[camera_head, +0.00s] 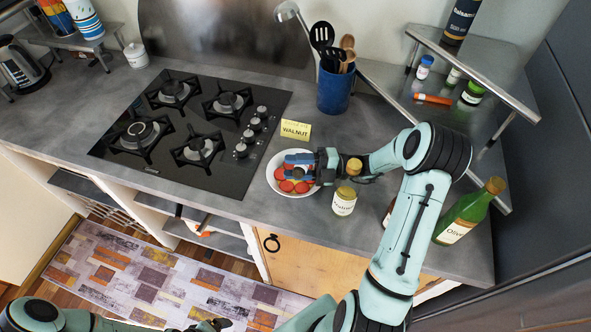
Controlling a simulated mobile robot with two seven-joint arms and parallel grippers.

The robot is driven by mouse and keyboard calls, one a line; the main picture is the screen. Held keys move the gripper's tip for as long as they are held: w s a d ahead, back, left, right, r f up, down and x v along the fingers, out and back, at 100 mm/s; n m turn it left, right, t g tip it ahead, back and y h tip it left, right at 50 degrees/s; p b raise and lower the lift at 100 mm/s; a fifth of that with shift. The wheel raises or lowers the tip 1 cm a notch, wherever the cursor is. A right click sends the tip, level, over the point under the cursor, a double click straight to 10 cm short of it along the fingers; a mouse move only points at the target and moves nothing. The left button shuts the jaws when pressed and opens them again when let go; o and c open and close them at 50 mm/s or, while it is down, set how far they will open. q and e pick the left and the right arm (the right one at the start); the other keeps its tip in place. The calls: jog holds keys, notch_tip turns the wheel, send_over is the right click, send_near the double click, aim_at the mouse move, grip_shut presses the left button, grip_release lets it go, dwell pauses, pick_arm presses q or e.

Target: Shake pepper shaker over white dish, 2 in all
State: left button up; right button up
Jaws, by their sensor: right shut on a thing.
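The white dish (272,179) stands on the counter to the right of the hob and holds several round red slices (286,186). My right gripper (308,167) reaches in from the right, low over the dish, and is shut on a small blue and red shaker (296,159), which I take to be the pepper shaker. The shaker looks tilted over the slices; its label cannot be read and the fingers hide part of it. My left gripper (212,325) shows only partly at the bottom edge, over the floor and away from the counter; its jaws are unclear.
A gold-lidded jar (344,202) stands close beside the dish, under my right wrist. A yellow walnut note (296,130) and a blue utensil pot (335,92) are behind. A green oil bottle (466,214) is at right. The black hob (190,130) lies left.

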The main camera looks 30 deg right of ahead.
jog(key=shift+r, duration=0.25)
jog(key=shift+w, duration=0.1)
jog(key=shift+w+a, duration=0.2)
jog(key=shift+w, duration=0.55)
jog(key=shift+w+a, duration=0.2)
jog(key=shift+w, duration=0.5)
jog(key=shift+w+a, duration=0.2)
jog(key=shift+w, duration=0.55)
jog(key=shift+f, duration=1.55)
